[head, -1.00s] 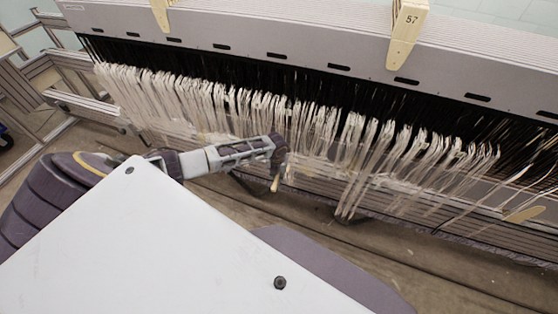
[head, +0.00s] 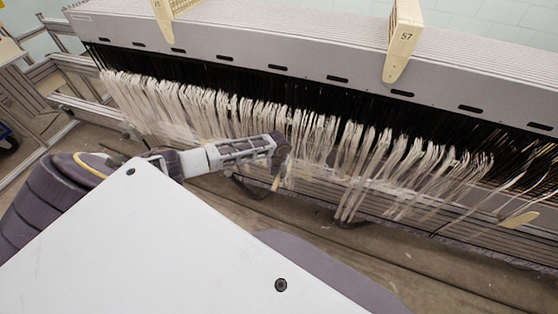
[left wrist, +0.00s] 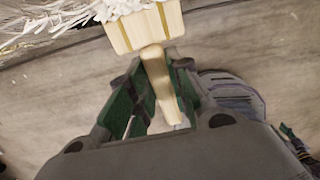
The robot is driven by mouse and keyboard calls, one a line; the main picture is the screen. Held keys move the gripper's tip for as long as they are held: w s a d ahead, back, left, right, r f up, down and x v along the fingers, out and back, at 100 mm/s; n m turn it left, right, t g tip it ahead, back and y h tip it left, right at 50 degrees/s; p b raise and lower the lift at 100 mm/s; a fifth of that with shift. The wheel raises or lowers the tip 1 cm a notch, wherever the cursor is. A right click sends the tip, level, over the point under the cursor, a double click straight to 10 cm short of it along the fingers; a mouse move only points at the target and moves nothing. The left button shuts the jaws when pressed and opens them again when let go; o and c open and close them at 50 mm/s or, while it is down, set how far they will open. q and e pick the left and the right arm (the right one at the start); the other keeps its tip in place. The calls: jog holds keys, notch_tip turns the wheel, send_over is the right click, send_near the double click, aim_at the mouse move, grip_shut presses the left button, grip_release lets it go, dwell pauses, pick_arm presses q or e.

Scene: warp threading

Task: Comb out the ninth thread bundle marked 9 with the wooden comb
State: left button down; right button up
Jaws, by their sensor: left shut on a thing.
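My left gripper (head: 280,158) reaches in from the left in the head view, in front of the hanging white thread bundles (head: 225,112). In the left wrist view, the gripper (left wrist: 155,85) is shut on the handle of a wooden comb (left wrist: 147,27). The comb's pale head points away from the gripper, with white threads (left wrist: 62,18) against its far side. In the head view only a small part of the comb shows below the gripper. I cannot read a mark 9 on any bundle. My right gripper is not in view.
A long grey beam (head: 250,50) with dark slots runs above the threads. Wooden pieces hang over it, one marked 57 (head: 402,42). A pale wooden piece (head: 518,219) lies among threads at the right. Open floor (head: 400,262) lies in front.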

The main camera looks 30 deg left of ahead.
pick_arm(q)
jog(key=shift+w+r+p, duration=0.15)
jog(key=shift+r+p, duration=1.15)
jog(key=shift+r, duration=0.4)
jog(key=shift+w+r+p, duration=0.15)
jog(key=shift+r+p, duration=1.1)
jog(key=shift+r, duration=0.45)
notch_tip(320, 180, up, 14)
jog(key=w, duration=0.1)
jog(key=shift+a+f, duration=0.2)
jog(key=shift+f, duration=0.05)
jog(key=shift+w+a, duration=0.1)
jog(key=shift+w, duration=0.55)
jog(key=shift+f+b, duration=0.65)
jog(key=shift+f, duration=1.15)
jog(key=shift+w+f+b, duration=0.1)
jog(key=shift+f+b, duration=0.65)
jog(key=shift+f, duration=1)
